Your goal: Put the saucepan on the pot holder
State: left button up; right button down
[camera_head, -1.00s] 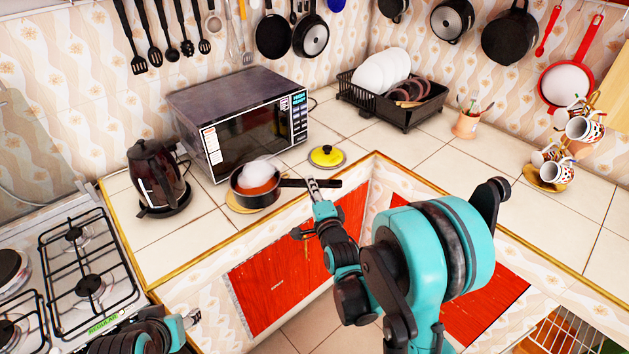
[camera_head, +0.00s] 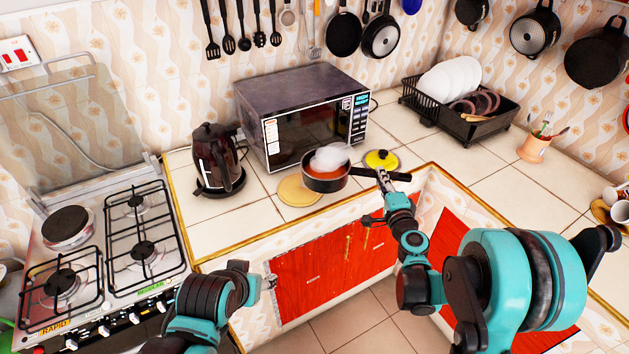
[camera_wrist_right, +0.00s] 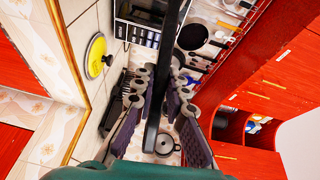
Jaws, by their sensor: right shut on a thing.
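The black saucepan (camera_head: 326,184) holds something orange-red, with a white steam-like puff above it. My right gripper (camera_head: 383,180) is shut on its dark handle, which also runs between the fingers in the right wrist view (camera_wrist_right: 165,80). The round tan pot holder (camera_head: 299,191) lies on the counter at the pan's lower left, mostly uncovered. The pan is up and right of it in the picture; whether it clears the counter is hard to tell. My left gripper (camera_head: 268,281) is low, in front of the red cabinets, away from the pan; its fingers are too small to judge.
A microwave (camera_head: 305,115) stands behind the pan and a dark kettle (camera_head: 216,160) to its left. A yellow lid (camera_head: 382,160) lies just right of the pan. The stove (camera_head: 100,255) is at left, a dish rack (camera_head: 460,108) at back right. Counter left of the pot holder is clear.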

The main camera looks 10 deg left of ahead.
jog(key=w+a+f+b, duration=0.1)
jog(key=w+a+f, duration=0.1)
jog(key=a, duration=0.1)
jog(key=w+a+f+b, duration=0.1)
jog(key=w+a+f, duration=0.1)
jog(key=a, duration=0.1)
jog(key=w+a+f+b, duration=0.1)
jog(key=w+a+f, duration=0.1)
jog(key=a, duration=0.2)
jog(key=shift+w+a+f, duration=0.1)
jog(key=shift+w+f, duration=0.1)
jog(key=shift+f, duration=0.15)
jog(key=shift+f+b, duration=1.1)
jog(key=shift+f, duration=0.9)
jog(key=c, duration=1.9)
grip_release()
jog(key=shift+f, duration=0.15)
jog(key=o, duration=0.3)
jog(key=shift+o, duration=0.2)
